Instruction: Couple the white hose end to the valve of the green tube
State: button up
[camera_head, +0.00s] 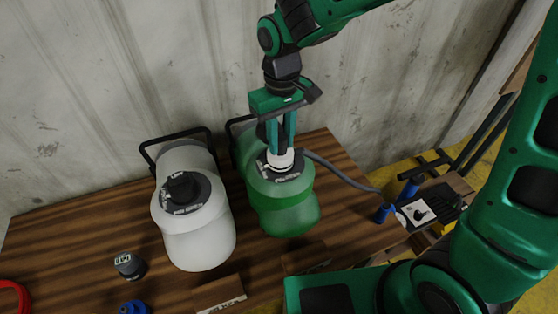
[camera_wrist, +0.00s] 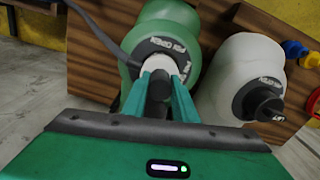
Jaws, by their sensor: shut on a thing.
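The green tube (camera_head: 290,212) lies on the wooden table, with a dark lettered collar around its valve. My gripper (camera_head: 280,148) points down over that collar and is shut on the white hose end (camera_head: 281,160). The white hose end is at the valve, inside the collar's ring; I cannot tell whether it is fully seated. The valve itself is hidden beneath it. In the wrist view, my gripper (camera_wrist: 160,85) holds the white hose end (camera_wrist: 158,66) against the dark collar of the green tube (camera_wrist: 172,14). A grey hose (camera_head: 340,174) runs right from it.
A white tube (camera_head: 200,238) with a black cap (camera_head: 183,187) lies left of the green one. A small black cap (camera_head: 129,265), a blue cap (camera_head: 134,307), a red ring (camera_head: 10,297) and a wooden block (camera_head: 219,292) are in front. Blue pump parts (camera_head: 384,213) stand right.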

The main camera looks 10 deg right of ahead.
jog(key=shift+m, duration=2)
jog(key=m, duration=0.4)
jog(key=shift+a, duration=0.1)
jog(key=o, duration=1.2)
jog(key=shift+r, duration=0.1)
notch_tip(320, 180, up, 10)
jog(key=shift+r, duration=0.25)
